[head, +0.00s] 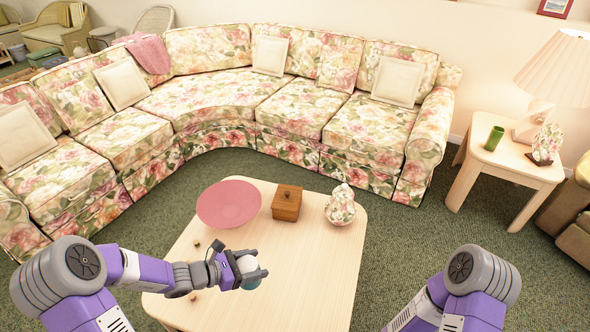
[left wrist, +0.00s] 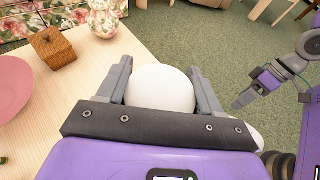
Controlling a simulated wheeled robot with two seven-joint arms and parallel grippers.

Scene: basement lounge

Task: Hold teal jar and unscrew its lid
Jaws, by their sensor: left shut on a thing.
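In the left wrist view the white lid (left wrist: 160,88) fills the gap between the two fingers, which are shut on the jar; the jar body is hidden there. My right gripper (left wrist: 241,99) is small at the right of the left wrist view, apart from the jar. Its opening is not clear. The head view shows only my right arm.
The wooden table (head: 305,275) also carries a pink plate (head: 229,204), a wooden box (head: 287,203), a floral ornament (head: 340,206) and small knobs at left. A floral sofa (head: 290,105) curves behind. A side table (head: 505,160) with a lamp and green cup (head: 494,138) stands right.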

